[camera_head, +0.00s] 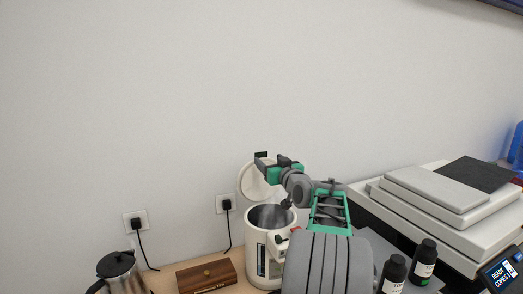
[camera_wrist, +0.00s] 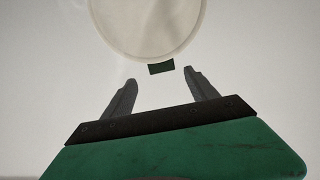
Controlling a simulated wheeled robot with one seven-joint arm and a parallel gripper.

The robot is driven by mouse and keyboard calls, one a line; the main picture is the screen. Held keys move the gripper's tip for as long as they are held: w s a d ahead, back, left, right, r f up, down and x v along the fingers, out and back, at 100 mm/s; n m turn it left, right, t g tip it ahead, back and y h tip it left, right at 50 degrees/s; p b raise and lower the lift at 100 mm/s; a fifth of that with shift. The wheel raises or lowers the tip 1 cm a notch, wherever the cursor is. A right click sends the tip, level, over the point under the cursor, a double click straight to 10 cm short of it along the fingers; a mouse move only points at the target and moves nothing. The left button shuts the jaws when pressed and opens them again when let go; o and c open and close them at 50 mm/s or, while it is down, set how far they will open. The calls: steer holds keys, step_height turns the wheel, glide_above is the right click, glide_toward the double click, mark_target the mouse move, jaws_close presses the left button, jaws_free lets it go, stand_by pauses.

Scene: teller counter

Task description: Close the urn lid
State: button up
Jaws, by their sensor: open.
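The urn (camera_head: 258,244) is a cream-white pot with a dark metal interior, standing on the counter behind my arm. Its round cream lid (camera_head: 251,181) stands raised, open at the back of the urn. My gripper (camera_head: 262,158) is up by the lid's top edge, partly hidden by its own arm. In the wrist view the lid (camera_wrist: 148,22) fills the top middle, with a small dark green tab (camera_wrist: 161,68) at its edge. The gripper's two fingers (camera_wrist: 156,82) are apart with nothing between them, just short of the tab. My arm hides the urn's right side.
A wooden box (camera_head: 206,275) and a steel kettle with a black lid (camera_head: 117,268) stand to the left. Two black bottles (camera_head: 423,262) and a large printer (camera_head: 448,200) are on the right. Two wall sockets with cords are behind.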

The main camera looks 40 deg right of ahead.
mark_target(261, 154)
steer(key=p+x, duration=0.3)
steer(key=x, duration=0.4)
steer(key=shift+w+a, duration=0.1)
steer(key=shift+w, duration=0.25)
steer(key=shift+f, duration=0.1)
steer(key=shift+c, duration=0.2)
jaws_close()
